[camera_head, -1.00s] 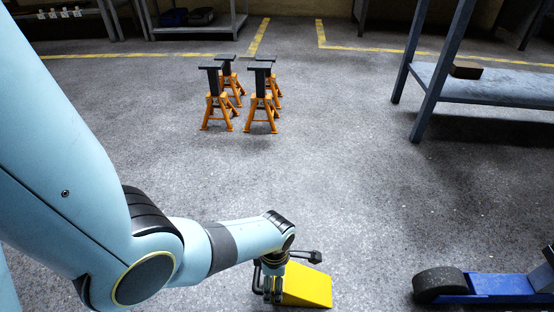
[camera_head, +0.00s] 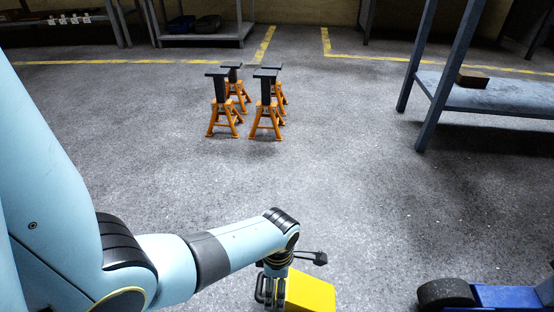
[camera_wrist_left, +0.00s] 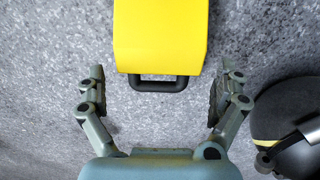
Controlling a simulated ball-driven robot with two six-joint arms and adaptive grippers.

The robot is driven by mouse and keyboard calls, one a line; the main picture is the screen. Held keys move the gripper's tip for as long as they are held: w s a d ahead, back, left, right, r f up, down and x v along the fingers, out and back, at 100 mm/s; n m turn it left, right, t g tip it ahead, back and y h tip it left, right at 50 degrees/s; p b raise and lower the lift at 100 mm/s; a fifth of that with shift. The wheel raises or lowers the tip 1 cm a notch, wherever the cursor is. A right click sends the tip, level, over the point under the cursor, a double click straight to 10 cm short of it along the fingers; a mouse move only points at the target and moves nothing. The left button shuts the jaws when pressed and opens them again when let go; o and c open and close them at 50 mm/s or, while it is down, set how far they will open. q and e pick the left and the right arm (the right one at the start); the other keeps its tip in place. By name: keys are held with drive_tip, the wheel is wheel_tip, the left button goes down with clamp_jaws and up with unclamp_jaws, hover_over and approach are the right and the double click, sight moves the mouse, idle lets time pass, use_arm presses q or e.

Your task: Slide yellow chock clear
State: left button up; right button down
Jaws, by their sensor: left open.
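The yellow chock (camera_head: 308,291) lies on the floor at the bottom middle of the head view, partly cut off by the frame edge. In the left wrist view the yellow chock (camera_wrist_left: 160,35) fills the top middle, with its black handle (camera_wrist_left: 158,84) facing my gripper. My left gripper (camera_wrist_left: 157,88) is open, with one finger on each side of the handle and gaps on both sides. In the head view my left gripper (camera_head: 270,287) is at the chock's left end. My right gripper is not in view.
The blue trolley jack (camera_head: 500,296) with a black wheel (camera_head: 446,293) stands at the lower right. Several orange axle stands (camera_head: 268,122) stand farther back. A metal bench (camera_head: 480,98) is at the right. Floor between them is clear.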

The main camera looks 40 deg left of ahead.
use_arm(q)
wheel_tip(320, 180, up, 8)
drive_tip(key=shift+r, duration=0.2)
idle(0.6)
